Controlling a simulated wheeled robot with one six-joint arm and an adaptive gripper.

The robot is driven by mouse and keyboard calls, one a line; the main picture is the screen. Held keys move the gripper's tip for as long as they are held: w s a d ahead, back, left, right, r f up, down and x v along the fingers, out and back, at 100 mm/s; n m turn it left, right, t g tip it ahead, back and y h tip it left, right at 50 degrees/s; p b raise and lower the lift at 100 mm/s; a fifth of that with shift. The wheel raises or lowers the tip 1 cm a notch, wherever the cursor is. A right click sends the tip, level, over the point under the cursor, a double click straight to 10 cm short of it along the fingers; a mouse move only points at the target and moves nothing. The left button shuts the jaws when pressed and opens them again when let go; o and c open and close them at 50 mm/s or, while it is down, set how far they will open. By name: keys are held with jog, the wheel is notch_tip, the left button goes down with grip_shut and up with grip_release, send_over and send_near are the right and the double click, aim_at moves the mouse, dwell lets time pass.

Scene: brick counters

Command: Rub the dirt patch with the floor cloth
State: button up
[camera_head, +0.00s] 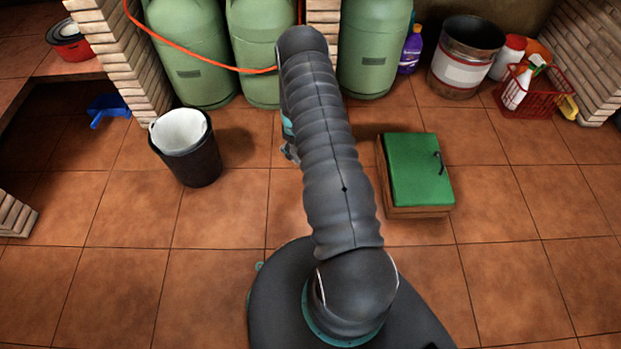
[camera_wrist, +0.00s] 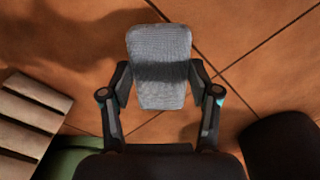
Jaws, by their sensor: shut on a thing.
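My gripper (camera_wrist: 160,78) is shut on the grey woven floor cloth (camera_wrist: 160,45) in the wrist view. The cloth sits between the two dark fingers and extends beyond their tips. A dark shadow band crosses its middle. In the head view my arm hides the cloth and most of the gripper. I cannot make out the dirt patch for sure. A darker area shows on the tiles at the upper left of the wrist view, but I cannot tell whether it is dirt or shadow.
A black bin (camera_head: 190,160) stands left of my arm, and a green-lidded box (camera_head: 418,172) lies right. Green gas cylinders (camera_head: 190,55) and a metal bucket (camera_head: 465,60) line the back. A red basket (camera_head: 533,95) is at the right. The right foreground floor is clear.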

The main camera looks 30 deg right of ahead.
jog(key=shift+r+p, duration=0.75)
jog(key=shift+r, duration=1.45)
